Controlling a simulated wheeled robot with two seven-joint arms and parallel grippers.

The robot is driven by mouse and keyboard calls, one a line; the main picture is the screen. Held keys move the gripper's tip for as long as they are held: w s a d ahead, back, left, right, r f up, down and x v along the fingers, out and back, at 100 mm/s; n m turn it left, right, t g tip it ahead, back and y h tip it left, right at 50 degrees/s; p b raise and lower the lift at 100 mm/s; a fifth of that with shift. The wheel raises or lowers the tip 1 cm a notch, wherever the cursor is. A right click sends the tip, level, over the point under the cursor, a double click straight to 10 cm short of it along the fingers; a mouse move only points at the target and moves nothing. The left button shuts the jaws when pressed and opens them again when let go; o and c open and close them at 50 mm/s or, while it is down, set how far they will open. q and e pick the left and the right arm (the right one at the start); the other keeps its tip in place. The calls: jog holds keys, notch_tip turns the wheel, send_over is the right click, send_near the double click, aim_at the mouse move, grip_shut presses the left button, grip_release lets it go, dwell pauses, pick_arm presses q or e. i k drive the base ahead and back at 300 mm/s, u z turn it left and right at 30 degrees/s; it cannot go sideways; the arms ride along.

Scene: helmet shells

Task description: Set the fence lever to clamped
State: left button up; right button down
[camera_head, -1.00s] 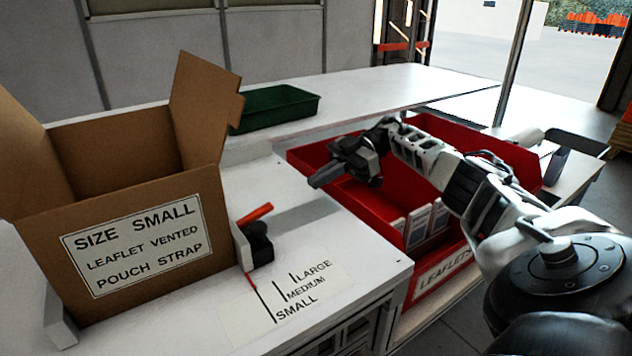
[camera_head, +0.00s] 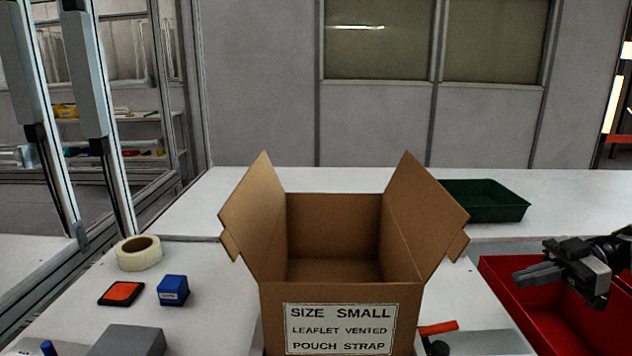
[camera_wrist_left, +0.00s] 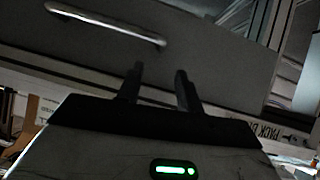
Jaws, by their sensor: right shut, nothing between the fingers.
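The fence lever (camera_head: 438,328) is a short orange-red handle on a black block at the right side of the cardboard box (camera_head: 340,308). It points to the right and slightly up; the bottom picture edge cuts off part of its block. My right gripper (camera_head: 518,275) is shut and empty, over the red bin, apart from the lever and to its right. My left gripper (camera_wrist_left: 158,82) shows only in the left wrist view. Its two fingers stand apart with nothing between them, in front of a grey panel with a bar handle.
The open box stands mid-bench with its flaps up. A red bin (camera_head: 545,318) is at the right, a green tray (camera_head: 485,200) behind. Tape (camera_head: 139,253), an orange-topped pad (camera_head: 121,292) and a blue block (camera_head: 173,290) lie at the left.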

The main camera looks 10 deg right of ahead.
aim_at(452, 325)
jog(key=k, duration=1)
